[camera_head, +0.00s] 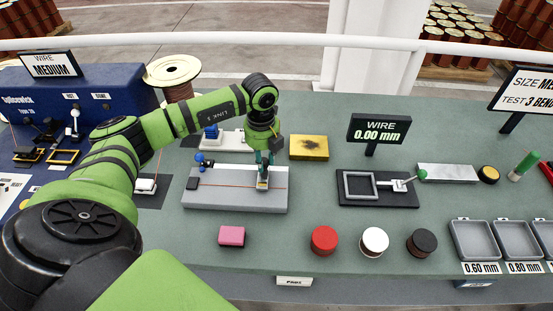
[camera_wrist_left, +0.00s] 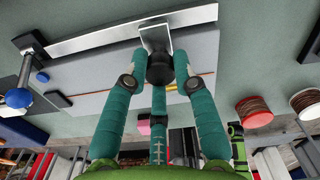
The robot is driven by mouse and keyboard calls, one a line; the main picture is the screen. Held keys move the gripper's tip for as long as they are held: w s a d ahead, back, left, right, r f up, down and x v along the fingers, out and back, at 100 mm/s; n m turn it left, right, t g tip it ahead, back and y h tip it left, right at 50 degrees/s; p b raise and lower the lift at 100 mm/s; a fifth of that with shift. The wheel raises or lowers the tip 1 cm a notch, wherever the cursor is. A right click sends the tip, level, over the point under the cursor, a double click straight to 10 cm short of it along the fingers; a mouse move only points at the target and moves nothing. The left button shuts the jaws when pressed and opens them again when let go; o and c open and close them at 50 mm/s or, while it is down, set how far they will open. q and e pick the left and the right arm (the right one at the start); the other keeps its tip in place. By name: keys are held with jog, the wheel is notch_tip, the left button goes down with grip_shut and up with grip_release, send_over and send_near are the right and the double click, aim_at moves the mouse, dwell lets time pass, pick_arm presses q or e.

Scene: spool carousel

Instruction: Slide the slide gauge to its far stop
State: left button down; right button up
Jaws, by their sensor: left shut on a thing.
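The slide gauge is a pale grey bed (camera_head: 225,201) with a metal rail along its back edge and a thin orange wire across it. The bed also shows in the wrist view (camera_wrist_left: 110,85), with its rail (camera_wrist_left: 95,40). The slider, a metal plate (camera_wrist_left: 155,36) with a dark knob (camera_wrist_left: 159,70), stands on the rail toward the right part of the bed. My left gripper (camera_head: 264,163) reaches down over it. In the wrist view my teal fingers (camera_wrist_left: 160,68) are closed around the knob. My right gripper is out of view.
A small black block (camera_head: 192,183) and blue-knobbed lever (camera_head: 200,158) are at the gauge's left end. A yellow pad (camera_head: 309,147) lies behind right, a pink block (camera_head: 232,236) and red spool (camera_head: 324,238) in front. A display reads 0.00 mm (camera_head: 379,129).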

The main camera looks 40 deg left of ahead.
pick_arm(q)
jog(key=s+a+b, duration=0.1)
jog(key=s+a, duration=0.1)
jog(key=a, duration=0.1)
jog(key=s+a+b, duration=0.1)
jog(key=s+a, duration=0.1)
jog(key=a, duration=0.2)
jog(key=s+a+b, duration=0.1)
jog(key=s+a, duration=0.1)
jog(key=a, duration=0.1)
jog(key=shift+s+a, duration=0.3)
jog(key=shift+a, duration=0.05)
jog(key=c, duration=1)
grip_release()
notch_tip(320, 180, up, 12)
